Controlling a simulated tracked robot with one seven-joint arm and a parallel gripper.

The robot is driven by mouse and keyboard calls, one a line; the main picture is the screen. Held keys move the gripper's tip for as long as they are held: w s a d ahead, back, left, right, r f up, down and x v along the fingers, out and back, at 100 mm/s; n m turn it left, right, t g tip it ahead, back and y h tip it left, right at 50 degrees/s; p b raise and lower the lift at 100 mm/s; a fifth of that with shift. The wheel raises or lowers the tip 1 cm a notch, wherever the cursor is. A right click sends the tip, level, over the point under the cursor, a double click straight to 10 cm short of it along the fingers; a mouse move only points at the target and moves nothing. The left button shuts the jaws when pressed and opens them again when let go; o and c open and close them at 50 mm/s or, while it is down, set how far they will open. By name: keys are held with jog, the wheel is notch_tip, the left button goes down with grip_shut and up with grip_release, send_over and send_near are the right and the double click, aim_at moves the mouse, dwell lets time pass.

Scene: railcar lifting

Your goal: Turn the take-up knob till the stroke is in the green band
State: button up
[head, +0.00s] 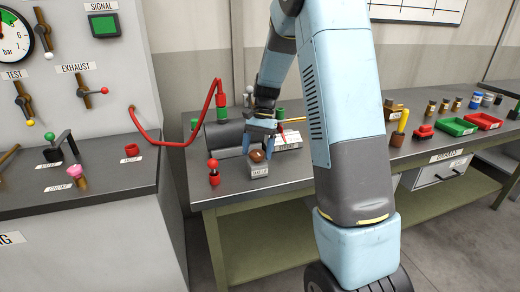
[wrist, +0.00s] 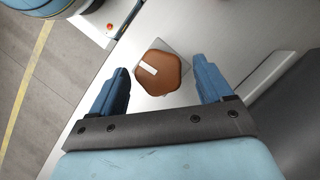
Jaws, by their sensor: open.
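The take-up knob (wrist: 160,74) is a brown, lobed knob with a white pointer stripe on top, seen from above in the wrist view. In the head view the knob (head: 257,156) sits on a small grey block labelled TAKE-UP (head: 258,171) near the bench's front edge. My gripper (wrist: 164,84) is open, with one blue finger on each side of the knob and gaps between. In the head view my gripper (head: 260,138) is just above the knob. A white scale plate (head: 290,141) lies right behind it, partly hidden by my arm; its green band and reading cannot be made out.
A dark cylinder (head: 222,134) lies on the bench behind the knob, with a red hose (head: 178,144) running to its fitting. A red-topped valve (head: 213,172) stands left of the knob. Green (head: 456,127) and red (head: 484,121) trays are far right. The bench front right of the knob is partly hidden by my arm.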

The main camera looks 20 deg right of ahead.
jog(key=v, duration=1.3)
jog(key=shift+w+d+r, duration=0.15)
jog(key=shift+d+r, duration=0.05)
jog(key=shift+r, duration=0.1)
jog(key=s+a+r+n+t+h, duration=0.15)
jog(key=s+r, duration=0.25)
jog(key=s, duration=0.4)
jog(key=s+r+n+t, duration=0.25)
jog(key=s+r, duration=0.25)
jog(key=s, duration=0.3)
jog(key=s+a+f+n+t+h, duration=0.1)
jog(key=s+n+t, duration=0.3)
jog(key=s, duration=1.2)
jog(key=shift+s+a+f+t, duration=0.25)
jog(key=shift+s+f+t, duration=0.15)
jog(key=shift+f+t, duration=0.1)
